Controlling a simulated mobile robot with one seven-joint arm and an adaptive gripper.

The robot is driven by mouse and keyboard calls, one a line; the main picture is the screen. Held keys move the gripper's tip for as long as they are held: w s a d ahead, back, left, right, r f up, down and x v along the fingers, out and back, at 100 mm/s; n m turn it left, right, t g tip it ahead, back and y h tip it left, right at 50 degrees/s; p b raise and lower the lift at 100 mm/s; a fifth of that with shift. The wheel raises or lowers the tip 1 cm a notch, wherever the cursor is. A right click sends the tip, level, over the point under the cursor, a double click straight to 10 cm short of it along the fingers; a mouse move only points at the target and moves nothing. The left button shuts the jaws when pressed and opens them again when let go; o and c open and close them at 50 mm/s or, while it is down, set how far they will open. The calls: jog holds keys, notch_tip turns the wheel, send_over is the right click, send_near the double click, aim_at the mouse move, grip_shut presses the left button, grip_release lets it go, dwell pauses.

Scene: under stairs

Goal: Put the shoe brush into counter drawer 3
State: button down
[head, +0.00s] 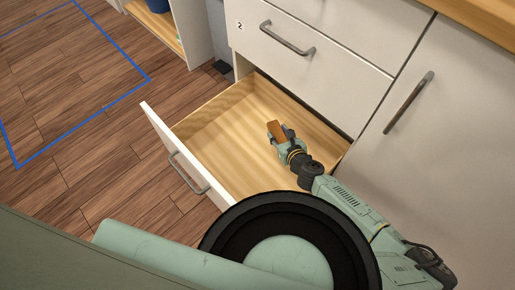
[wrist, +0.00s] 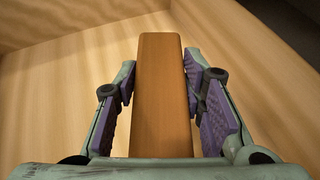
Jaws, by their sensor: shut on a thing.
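The shoe brush (head: 275,130) shows as a brown wooden block at the end of my gripper (head: 284,139) in the head view. In the wrist view the brush (wrist: 163,90) stands out lengthwise between the two purple-padded fingers of my gripper (wrist: 163,100). My gripper is shut on it. An open lower drawer (head: 189,128) with a pale wooden inside lies under my gripper, and the brush is over or within it. I cannot tell whether the brush touches the drawer bottom.
A closed drawer marked 2 (head: 300,55) with a bar handle is above the open drawer. A closed cabinet door (head: 430,130) stands to the right. A blue outline (head: 85,117) marks the wooden floor at left, where there is free room.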

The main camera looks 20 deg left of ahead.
jog(key=s+a+r+n+g+y+p, duration=0.25)
jog(key=a+p, duration=0.35)
jog(key=a, duration=0.5)
jog(key=n+g+p, duration=0.1)
jog(key=n+p, duration=0.1)
jog(key=p, duration=0.1)
send_over(218, 157)
jog(key=shift+y, duration=0.35)
notch_tip(218, 157, down, 6)
jog(key=shift+f, duration=0.1)
jog(key=shift+f+b, duration=0.55)
jog(key=shift+f, duration=1.8)
jog(key=shift+f+b, duration=0.25)
jog(key=shift+b, duration=0.05)
jog(key=c, duration=1)
grip_release()
jog(key=shift+r, duration=0.1)
jog(key=shift+c, duration=0.2)
